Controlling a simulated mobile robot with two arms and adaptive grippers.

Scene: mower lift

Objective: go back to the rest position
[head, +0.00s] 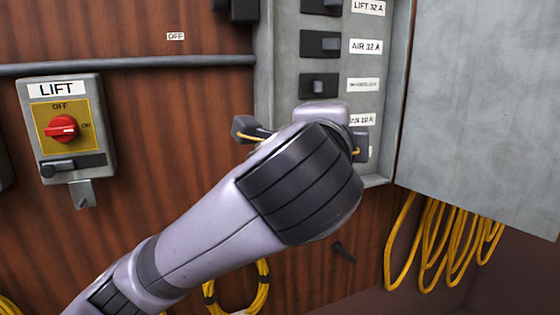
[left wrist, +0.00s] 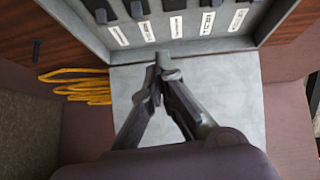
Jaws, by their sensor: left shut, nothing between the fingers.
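My left gripper (left wrist: 160,66) is shut and empty, its fingertips together in the left wrist view. In the head view its fingers are hidden behind my left wrist, which covers the lower part of the open grey breaker box (head: 285,60). In the left wrist view, the fingertips show just beside the row of breaker switches and labels, over the box's grey door (left wrist: 215,85). I cannot tell whether they touch anything. My right gripper is in neither view.
The box door (head: 485,90) stands open at the right. A LIFT switch box (head: 105,128) with a red knob (head: 62,128) is on the wood wall at the left. A conduit (head: 150,64) runs along the wall. Yellow cables (head: 450,235) hang below the door.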

